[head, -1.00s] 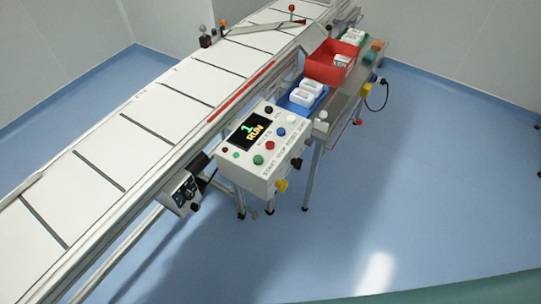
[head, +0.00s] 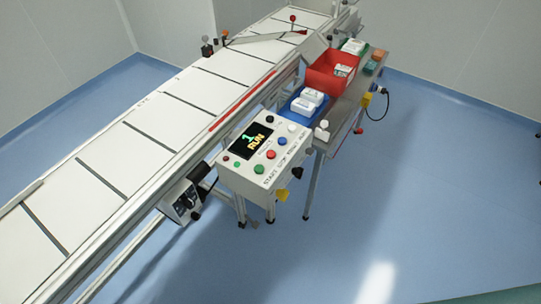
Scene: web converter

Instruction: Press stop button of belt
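A white control box (head: 256,181) stands beside the conveyor belt (head: 128,156). Its dark display (head: 251,141) reads "1 RUN". On its sloped top, a row of round buttons runs up to the right: a green button (head: 259,169), a red button (head: 270,155), a blue button (head: 282,141) and a white button (head: 292,128). Small lettering along the edge beside the row seems to read START, STOP, RESET. The red button lies beside the STOP word. Neither of my grippers is in view, and nothing touches the buttons.
A red bin (head: 326,80) and a blue tray (head: 299,109) with white packs sit on a side table (head: 347,104) behind the box. A motor unit (head: 182,203) hangs under the belt's near side. The blue floor (head: 400,205) in front and to the right is clear.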

